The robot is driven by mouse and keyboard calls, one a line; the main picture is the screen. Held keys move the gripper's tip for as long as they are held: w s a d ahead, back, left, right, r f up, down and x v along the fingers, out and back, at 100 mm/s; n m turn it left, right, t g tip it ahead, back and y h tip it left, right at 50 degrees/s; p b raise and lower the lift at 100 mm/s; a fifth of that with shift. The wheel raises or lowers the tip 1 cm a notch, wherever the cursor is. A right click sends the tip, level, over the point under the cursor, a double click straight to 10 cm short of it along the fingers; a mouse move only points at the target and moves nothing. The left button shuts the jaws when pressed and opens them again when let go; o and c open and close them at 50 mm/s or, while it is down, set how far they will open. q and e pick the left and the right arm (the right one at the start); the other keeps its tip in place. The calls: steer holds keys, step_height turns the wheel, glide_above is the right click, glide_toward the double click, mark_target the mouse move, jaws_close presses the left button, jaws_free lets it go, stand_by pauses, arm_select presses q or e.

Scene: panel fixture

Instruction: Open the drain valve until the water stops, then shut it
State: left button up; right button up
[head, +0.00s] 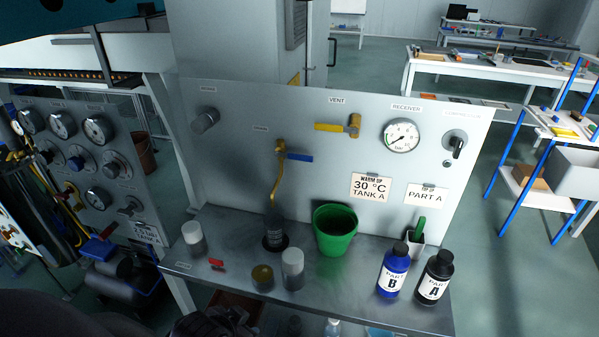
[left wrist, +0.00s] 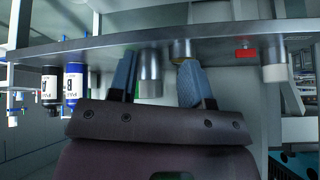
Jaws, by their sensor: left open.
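The drain valve (head: 280,151) is a brass fitting on the upright panel in the head view. Its blue lever (head: 298,157) points right, roughly level. A brass pipe (head: 275,187) runs down from it to a dark bottle-like vessel (head: 273,236) on the shelf. I cannot make out any water. The receiver gauge (head: 402,136) is at the panel's upper right; its reading is too small to tell. My left gripper (left wrist: 160,84) is open and seems empty in the left wrist view, low in front of the shelf and away from the valve. My right gripper is not in view.
The shelf (head: 355,280) holds a green bucket (head: 335,229), a blue bottle (head: 393,269), a black bottle (head: 434,278), several jars and a red item (head: 216,264). The vent valve's yellow lever (head: 330,127) is right of the drain lever. A gauge panel (head: 85,160) stands left.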

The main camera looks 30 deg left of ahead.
arm_select(q)
step_height(320, 180, up, 4)
steer(key=w+a+m+y+p, duration=0.1)
steer(key=w+a, duration=0.1)
steer(key=m+t+h, duration=0.4)
steer(key=m+t, duration=0.7)
steer(key=m, duration=0.7)
glide_toward(301, 158)
steer(key=shift+n, duration=0.3)
steer(key=w, duration=0.3)
steer(key=w+p, duration=0.1)
steer(key=w, duration=0.2)
steer(key=w+d, duration=0.1)
steer(key=w, duration=0.2)
steer(key=shift+w+f+p, duration=0.1)
steer(key=shift+w+p, duration=0.15)
steer(key=shift+p, duration=0.1)
steer(key=shift+c, duration=0.4)
jaws_close()
